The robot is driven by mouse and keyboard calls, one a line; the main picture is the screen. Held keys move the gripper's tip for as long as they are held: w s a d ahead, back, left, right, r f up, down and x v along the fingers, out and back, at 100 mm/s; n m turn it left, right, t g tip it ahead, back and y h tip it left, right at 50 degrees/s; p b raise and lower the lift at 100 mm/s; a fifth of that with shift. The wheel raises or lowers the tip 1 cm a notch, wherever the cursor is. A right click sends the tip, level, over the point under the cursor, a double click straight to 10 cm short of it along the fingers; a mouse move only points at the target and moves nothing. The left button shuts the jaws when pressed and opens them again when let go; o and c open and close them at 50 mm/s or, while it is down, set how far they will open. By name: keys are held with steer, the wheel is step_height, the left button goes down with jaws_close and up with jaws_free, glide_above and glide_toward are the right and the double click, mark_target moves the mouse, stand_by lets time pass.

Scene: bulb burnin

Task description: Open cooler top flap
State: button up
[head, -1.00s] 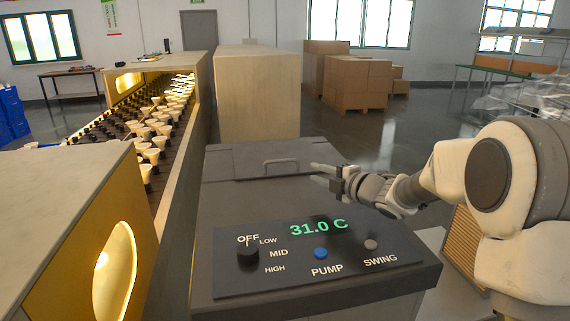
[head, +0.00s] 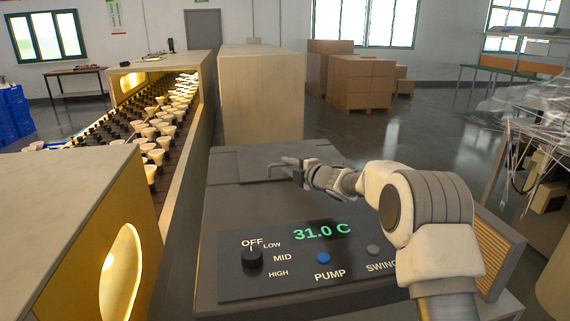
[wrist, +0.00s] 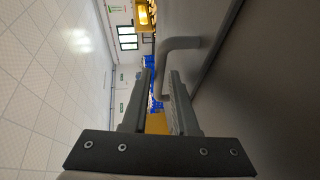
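The grey cooler (head: 222,215) stands in front of me with its control panel facing up. Its top flap (head: 232,168) lies flat and closed at the back of the top. The flap's bar handle (head: 272,166) is partly hidden by my gripper (head: 289,163). In the wrist view the handle (wrist: 183,43) bends down, and its bar shows between the two fingertips of my gripper (wrist: 161,76). The fingers are apart, with the bar in the gap; contact with it cannot be told.
The panel has a black knob (head: 252,258), a blue PUMP button (head: 323,258), a SWING button (head: 373,250) and a display (head: 322,232) reading 31.0 C. A bulb conveyor (head: 150,140) runs along the left. A pale block (head: 262,95) stands behind; cardboard boxes (head: 362,82) stand farther back.

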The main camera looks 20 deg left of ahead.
steer(key=shift+x, duration=0.85)
steer(key=shift+c, duration=0.3)
jaws_close()
stand_by(0.7)
